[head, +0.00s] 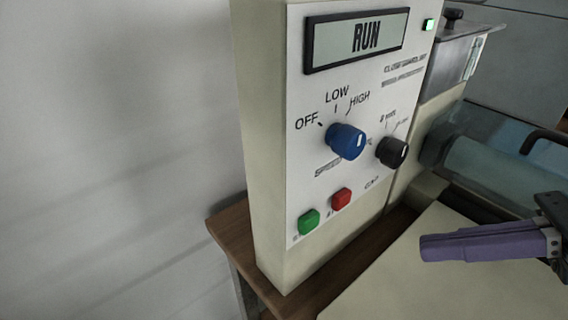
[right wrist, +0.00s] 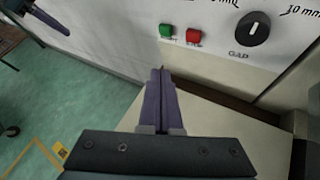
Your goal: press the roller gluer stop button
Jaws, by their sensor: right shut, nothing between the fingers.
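The red button (head: 341,199) is low on the pale control panel (head: 310,170), right of the green button (head: 309,222). Their lettering is too small to read. The display (head: 360,37) above reads RUN. My right gripper (head: 422,247) is shut and empty, right of and below the red button and apart from it. In the right wrist view its closed purple fingers (right wrist: 159,72) point up toward the panel, below the green button (right wrist: 166,31) and red button (right wrist: 193,38). A purple finger, apparently of my left gripper (right wrist: 50,17), shows at the upper left.
A blue knob (head: 346,141) and a black knob (head: 392,152) stand out above the buttons. A green lamp (head: 428,25) is lit at the top right. A roller under a clear cover (head: 490,150) lies right of the panel. Space before the buttons looks clear.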

